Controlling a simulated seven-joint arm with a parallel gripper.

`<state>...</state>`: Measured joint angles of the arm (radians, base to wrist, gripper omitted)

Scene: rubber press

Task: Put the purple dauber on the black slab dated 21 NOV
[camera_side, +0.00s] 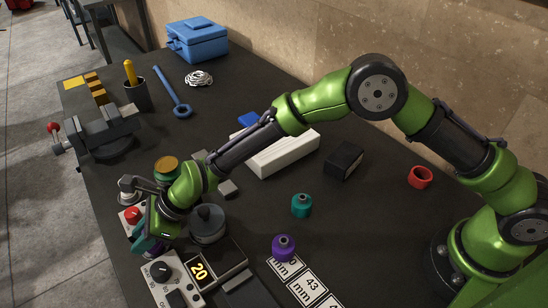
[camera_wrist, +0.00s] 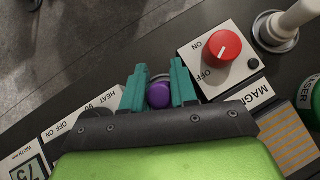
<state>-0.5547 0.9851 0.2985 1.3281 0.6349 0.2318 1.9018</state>
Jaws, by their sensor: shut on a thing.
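My gripper (camera_wrist: 158,92) has its teal fingers shut on a small round purple thing (camera_wrist: 159,95), seen from above; it looks like a dauber's top. In the side view my gripper (camera_side: 150,243) is low at the left table edge, among the control panels, and the thing it holds is hidden there. Another purple dauber (camera_side: 284,248) stands upright on the table beside the white number labels. A dark slab with a yellow "20" (camera_side: 199,270) lies right of the gripper, and a second dark slab (camera_side: 250,291) lies in front of it. I cannot read 21 NOV on any slab.
A red-knob panel (camera_wrist: 220,49) and a heat panel (camera_wrist: 75,125) flank the gripper closely. A dark round pot (camera_side: 208,222), a teal dauber (camera_side: 302,206), a white block (camera_side: 280,153) and a black block (camera_side: 344,160) stand nearby. The table between the teal dauber and red ring (camera_side: 420,177) is clear.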

